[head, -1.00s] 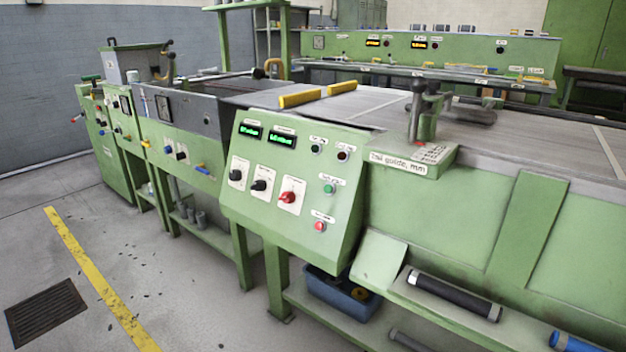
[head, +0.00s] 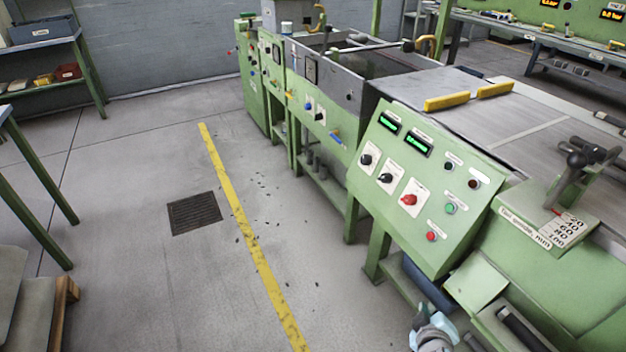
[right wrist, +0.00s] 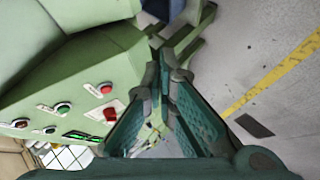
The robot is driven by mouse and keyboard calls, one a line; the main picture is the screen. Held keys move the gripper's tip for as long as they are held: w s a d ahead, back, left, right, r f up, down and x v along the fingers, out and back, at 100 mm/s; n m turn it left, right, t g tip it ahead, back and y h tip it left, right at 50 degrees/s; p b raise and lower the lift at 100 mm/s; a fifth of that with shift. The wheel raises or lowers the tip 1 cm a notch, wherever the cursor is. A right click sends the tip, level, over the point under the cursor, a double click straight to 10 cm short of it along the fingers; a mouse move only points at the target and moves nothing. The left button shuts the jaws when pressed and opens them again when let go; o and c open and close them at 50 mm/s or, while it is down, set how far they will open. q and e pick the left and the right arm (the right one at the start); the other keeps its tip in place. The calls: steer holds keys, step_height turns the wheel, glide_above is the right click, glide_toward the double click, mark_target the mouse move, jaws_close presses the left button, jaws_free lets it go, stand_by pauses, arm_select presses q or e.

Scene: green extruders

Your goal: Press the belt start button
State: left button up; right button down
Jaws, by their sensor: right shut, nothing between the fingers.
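The sloped green control panel (head: 405,225) stands right of centre in the head view. It carries a green button (head: 450,209), a red button (head: 431,236) below it and a red knob (head: 409,199). Their labels are too small to read. In the right wrist view the green button (right wrist: 63,107), red button (right wrist: 105,89) and red knob (right wrist: 110,114) lie left of the fingers. My right gripper (head: 432,331) is at the bottom edge of the head view, below the panel and apart from it. Its fingers (right wrist: 166,70) are shut and empty. My left gripper is not in view.
Two dark knobs (head: 385,177) and green displays (head: 415,144) share the panel. A lever block (head: 560,215) stands to its right, with a machine table (head: 480,105) behind. The floor with a yellow line (head: 245,225) is clear to the left.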

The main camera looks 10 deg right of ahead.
mark_target(450, 208)
arm_select(q)
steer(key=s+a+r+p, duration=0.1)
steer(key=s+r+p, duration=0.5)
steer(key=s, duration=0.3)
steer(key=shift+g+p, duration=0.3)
steer(key=shift+p, duration=0.6)
arm_select(e)
steer(key=w+r+n+t, duration=0.2)
steer(key=w+r, duration=0.2)
steer(key=r, duration=0.5)
steer(key=w+r+n+t, duration=0.2)
steer(key=w+r, duration=0.2)
steer(key=r, duration=0.5)
steer(key=shift+d+r+n+h, duration=0.3)
steer(key=shift+d+h, duration=0.1)
steer(key=shift+d, duration=0.05)
arm_select(q)
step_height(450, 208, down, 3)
steer(key=b, duration=0.3)
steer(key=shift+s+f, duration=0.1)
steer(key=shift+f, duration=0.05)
arm_select(e)
steer(key=s+d+x, duration=0.1)
steer(key=d+x, duration=0.1)
steer(key=x, duration=1)
steer(key=shift+w+d+f, duration=0.2)
steer(key=shift+d+f, duration=0.1)
steer(key=shift+f, duration=0.1)
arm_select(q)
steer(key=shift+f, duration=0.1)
